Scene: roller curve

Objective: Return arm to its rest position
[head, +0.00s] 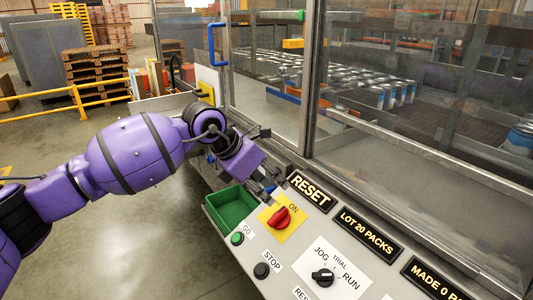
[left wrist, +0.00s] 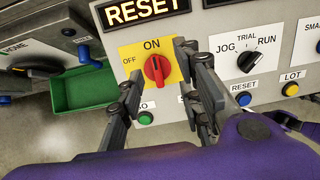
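My left arm, purple, comes in from the left in the head view, and its gripper (head: 264,187) is over the control panel (head: 353,215). In the left wrist view the gripper's fingers (left wrist: 158,70) are spread apart and empty. The red rotary switch (left wrist: 157,69) on its yellow ON/OFF plate shows between them, its handle near upright under ON. I cannot tell whether the fingers touch it. The red switch also shows in the head view (head: 279,217), just below the gripper. My right gripper is in neither view.
A green bin (head: 232,207) hangs at the panel's left end. A black JOG/TRIAL/RUN selector (head: 322,277), a green GO button (head: 237,238) and a STOP button (head: 261,270) are close by. Clear guard panes stand behind the panel. The floor at left is open.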

